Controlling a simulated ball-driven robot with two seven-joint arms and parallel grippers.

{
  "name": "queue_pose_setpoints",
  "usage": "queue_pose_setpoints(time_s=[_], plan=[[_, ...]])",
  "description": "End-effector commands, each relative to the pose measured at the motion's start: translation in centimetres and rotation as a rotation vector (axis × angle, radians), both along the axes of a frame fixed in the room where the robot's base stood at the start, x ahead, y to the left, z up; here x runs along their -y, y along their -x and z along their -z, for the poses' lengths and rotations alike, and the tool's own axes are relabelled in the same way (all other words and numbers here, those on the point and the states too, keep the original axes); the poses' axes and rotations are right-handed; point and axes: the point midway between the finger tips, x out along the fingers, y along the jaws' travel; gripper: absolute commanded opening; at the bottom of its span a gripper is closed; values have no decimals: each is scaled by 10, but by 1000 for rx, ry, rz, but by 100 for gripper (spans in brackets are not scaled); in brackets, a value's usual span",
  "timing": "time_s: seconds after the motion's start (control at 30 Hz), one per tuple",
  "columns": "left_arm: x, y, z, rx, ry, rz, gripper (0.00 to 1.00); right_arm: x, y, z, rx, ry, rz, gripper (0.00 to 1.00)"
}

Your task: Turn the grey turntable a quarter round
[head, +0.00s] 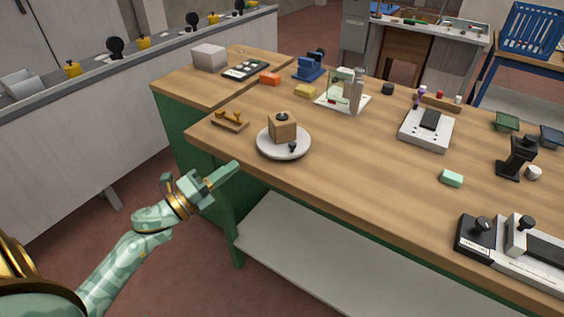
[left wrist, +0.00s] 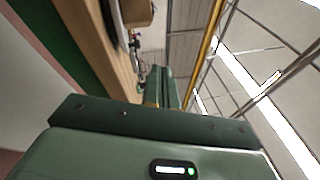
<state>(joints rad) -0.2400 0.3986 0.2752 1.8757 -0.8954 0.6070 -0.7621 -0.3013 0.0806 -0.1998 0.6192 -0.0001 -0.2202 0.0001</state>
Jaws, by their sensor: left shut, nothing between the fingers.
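The turntable (head: 267,149) is a round, light grey disc on the wooden bench near its front left corner. A wooden block (head: 283,127) with a dark round piece on top stands on it. A small black knob (head: 292,146) rises from the disc near its front right rim. My left gripper (head: 234,168) is shut and empty, off the bench's front edge, left of and below the turntable, not touching it. In the left wrist view the shut fingers (left wrist: 163,88) point ahead, with part of the disc (left wrist: 117,22) at the top. My right gripper is not in view.
A wooden piece with orange knobs (head: 230,120) lies left of the turntable. A clear stand on a white base (head: 343,103) is behind it. A green block (head: 451,178) and a black-and-white device (head: 512,248) lie to the right. The bench (head: 345,165) right of the turntable is clear.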

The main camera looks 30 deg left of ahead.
Motion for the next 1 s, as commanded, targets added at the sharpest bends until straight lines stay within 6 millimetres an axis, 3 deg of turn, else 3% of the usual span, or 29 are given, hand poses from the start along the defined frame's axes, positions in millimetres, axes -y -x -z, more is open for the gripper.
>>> queue_pose_setpoints(time_s=[0.03,0.1,0.2,0.27,0.43,0.57,1.0], plan=[[0,-1,2,58,-280,-26,0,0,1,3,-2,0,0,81],[0,-1,2,152,-671,-61,0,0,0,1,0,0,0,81],[2,-2,10,246,-1038,-83,0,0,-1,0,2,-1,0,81],[2,-2,14,280,-1156,-89,0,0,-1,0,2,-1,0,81],[4,-6,14,323,-1244,-99,0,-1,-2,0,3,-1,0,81],[11,-21,13,326,-1242,-99,0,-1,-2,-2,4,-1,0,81],[47,-104,14,322,-1237,-101,0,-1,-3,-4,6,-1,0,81]])
